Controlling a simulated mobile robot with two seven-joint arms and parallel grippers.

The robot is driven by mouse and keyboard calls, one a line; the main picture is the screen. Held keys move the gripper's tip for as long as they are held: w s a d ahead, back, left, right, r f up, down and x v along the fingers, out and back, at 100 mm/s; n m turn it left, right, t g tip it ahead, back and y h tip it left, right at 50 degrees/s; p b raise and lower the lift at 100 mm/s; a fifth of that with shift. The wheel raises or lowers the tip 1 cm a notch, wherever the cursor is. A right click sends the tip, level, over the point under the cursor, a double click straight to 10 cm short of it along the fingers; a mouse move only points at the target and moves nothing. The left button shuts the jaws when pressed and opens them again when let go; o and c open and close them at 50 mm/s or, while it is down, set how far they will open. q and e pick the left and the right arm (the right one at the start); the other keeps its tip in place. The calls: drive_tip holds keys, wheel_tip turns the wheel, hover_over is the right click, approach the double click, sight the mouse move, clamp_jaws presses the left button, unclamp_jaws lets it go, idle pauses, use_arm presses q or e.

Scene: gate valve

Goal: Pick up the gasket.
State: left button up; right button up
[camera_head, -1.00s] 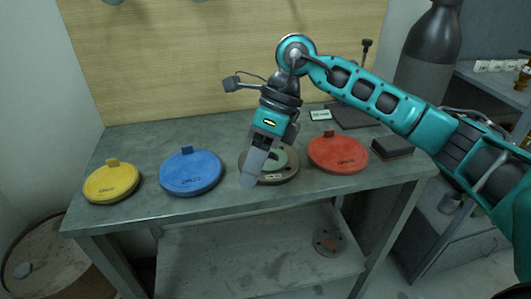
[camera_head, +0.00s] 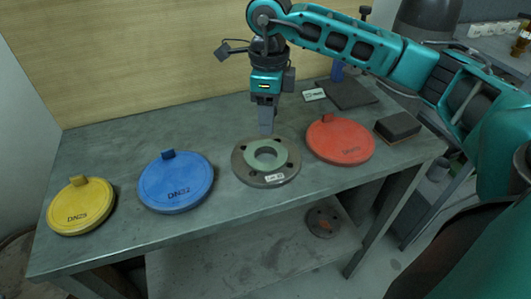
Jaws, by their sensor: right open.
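The gasket is a pale green ring (camera_head: 267,155) lying on a dark metal flange (camera_head: 240,168) on the workbench. The flange has bolt holes and a small white label at its front. My right gripper (camera_head: 266,130) points straight down just behind the gasket, at the far edge of the flange. Its fingers overlap in this view, so the gap between them is hidden; it is open, and nothing shows in it. Whether the fingertips touch the flange is unclear. My left gripper is not in view.
Yellow (camera_head: 81,206), blue (camera_head: 176,183) and red (camera_head: 340,141) round covers with tabs lie on the bench (camera_head: 120,135). A dark block (camera_head: 397,126) sits at the right, a dark pad (camera_head: 349,94) behind. Another flange (camera_head: 322,222) lies on the lower shelf. The bench's back left is clear.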

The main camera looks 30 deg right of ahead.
sight(267, 144)
drive_tip(key=shift+a+f, duration=0.15)
drive_tip(key=shift+f, duration=2.6)
drive_tip(key=shift+f, duration=0.1)
clamp_jaws()
